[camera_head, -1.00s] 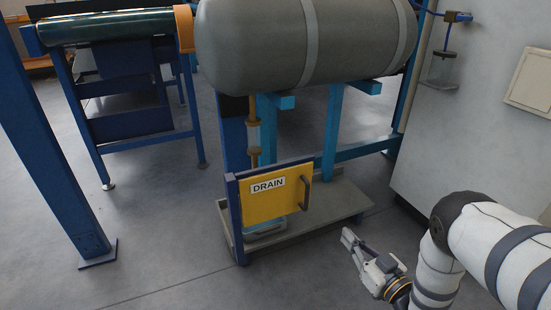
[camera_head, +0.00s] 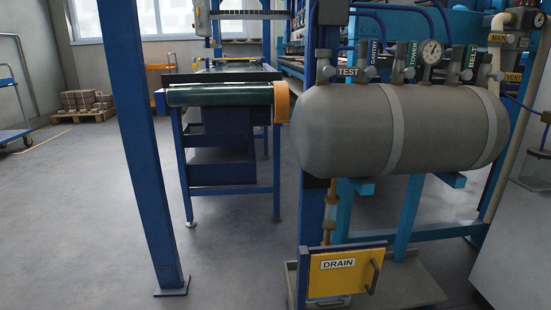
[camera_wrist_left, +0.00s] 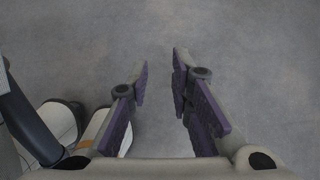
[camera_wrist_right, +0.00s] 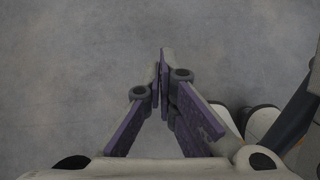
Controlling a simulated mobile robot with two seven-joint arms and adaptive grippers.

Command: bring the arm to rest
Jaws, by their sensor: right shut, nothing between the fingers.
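Neither arm shows in the head view now. My left gripper (camera_wrist_left: 158,80) shows in the left wrist view with its purple-padded fingers apart and nothing between them. My right gripper (camera_wrist_right: 161,75) shows in the right wrist view with its fingertips together and nothing held. Both grippers are over bare grey floor. Parts of my own body show at the lower left of the left wrist view and the lower right of the right wrist view.
In the head view a grey tank (camera_head: 390,130) with gauges and labelled valves stands at the right. A yellow DRAIN panel (camera_head: 347,274) is below it. A blue post (camera_head: 142,150) and a roller conveyor (camera_head: 222,95) stand left. Open floor (camera_head: 80,220) lies left.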

